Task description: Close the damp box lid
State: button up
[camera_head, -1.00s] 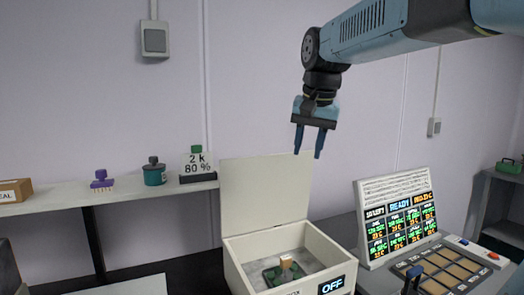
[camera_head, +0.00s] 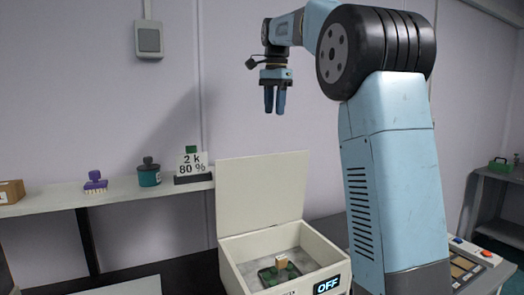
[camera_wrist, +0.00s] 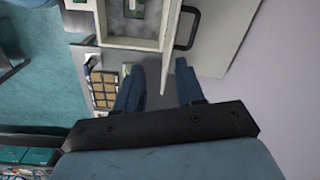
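The cream damp box (camera_head: 232,272) stands with its flat lid (camera_head: 262,195) raised upright at its back. Its front display reads OFF. Inside is a green piece (camera_head: 278,272) with a tan block on top. My gripper (camera_head: 274,106) hangs above the lid's top edge, fingers down, with a gap between. In the wrist view the fingers (camera_wrist: 158,76) are apart, and the thin lid edge (camera_wrist: 167,65) appears between them. I cannot tell how far below the tips it is. A dark handle (camera_wrist: 188,28) shows on the lid's outer side. Nothing is held.
A shelf (camera_head: 130,192) at left holds a purple stamp (camera_head: 95,182), a teal jar (camera_head: 149,173) and a "2 k 80 %" sign (camera_head: 193,166). My arm hides most of the instrument at right; its keypad (camera_wrist: 103,88) shows in the wrist view.

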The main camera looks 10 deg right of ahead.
jog(key=w+a+f+m+g, duration=0.2)
jog(key=w+m, duration=0.2)
jog(key=w, duration=0.6)
jog(key=f, duration=0.4)
jog(key=s+f, duration=0.1)
jog(key=f, duration=0.8)
jog(key=shift+s+f, duration=0.25)
jog(key=shift+s, duration=0.1)
grip_shut()
